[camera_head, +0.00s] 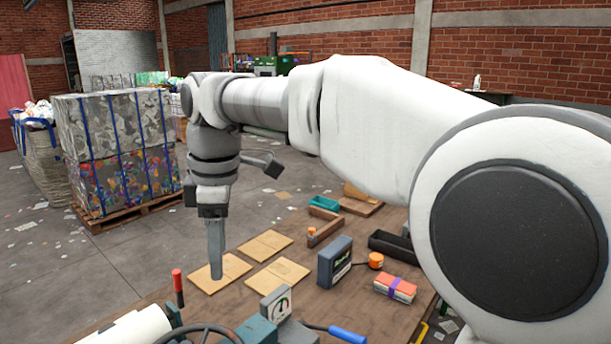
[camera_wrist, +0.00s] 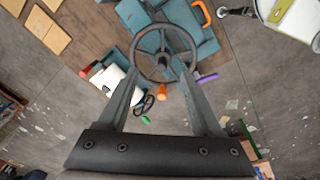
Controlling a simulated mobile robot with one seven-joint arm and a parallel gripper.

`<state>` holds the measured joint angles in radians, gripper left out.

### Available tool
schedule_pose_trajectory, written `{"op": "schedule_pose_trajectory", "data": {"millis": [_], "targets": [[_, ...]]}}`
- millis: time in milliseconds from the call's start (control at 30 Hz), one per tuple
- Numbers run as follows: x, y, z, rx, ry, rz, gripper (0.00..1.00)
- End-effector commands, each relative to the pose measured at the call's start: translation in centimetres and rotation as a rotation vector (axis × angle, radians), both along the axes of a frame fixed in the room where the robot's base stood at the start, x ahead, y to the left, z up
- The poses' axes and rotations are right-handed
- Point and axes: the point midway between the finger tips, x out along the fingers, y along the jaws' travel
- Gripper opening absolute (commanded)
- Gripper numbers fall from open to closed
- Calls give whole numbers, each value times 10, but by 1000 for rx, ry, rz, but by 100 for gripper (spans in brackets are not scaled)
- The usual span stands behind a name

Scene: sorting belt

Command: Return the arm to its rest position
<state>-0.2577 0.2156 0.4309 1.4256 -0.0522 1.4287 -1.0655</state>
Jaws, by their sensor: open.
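My arm stretches across the head view from the right, with its wrist bent down at the left. My gripper (camera_head: 215,276) points straight down near the left side of the wooden bench (camera_head: 375,318), beside a cardboard square (camera_head: 222,274). It is seen edge-on there, so the gap between its fingers is hidden. In the wrist view my gripper (camera_wrist: 160,76) shows two spread fingers with nothing held between them. A dark handwheel (camera_wrist: 163,26) on a teal machine appears beyond the fingertips.
A red-handled lever (camera_head: 177,280), a gauge (camera_head: 276,305) and a blue handle (camera_head: 347,335) stand at the front. A dark box (camera_head: 334,263), a banded bundle (camera_head: 395,288) and a black tray (camera_head: 390,247) lie on the bench.

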Motion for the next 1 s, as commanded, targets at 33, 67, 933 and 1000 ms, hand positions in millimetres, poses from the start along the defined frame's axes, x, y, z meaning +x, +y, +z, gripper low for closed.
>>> {"op": "schedule_pose_trajectory", "data": {"millis": [33, 67, 933, 1000], "targets": [[-4, -17, 3, -5, -22, -79, 67], [-6, -25, 3, -6, -33, -124, 67], [-124, -252, -50, 290, -250, -1475, 67], [-134, -261, -59, 329, -252, -1556, 67]]}}
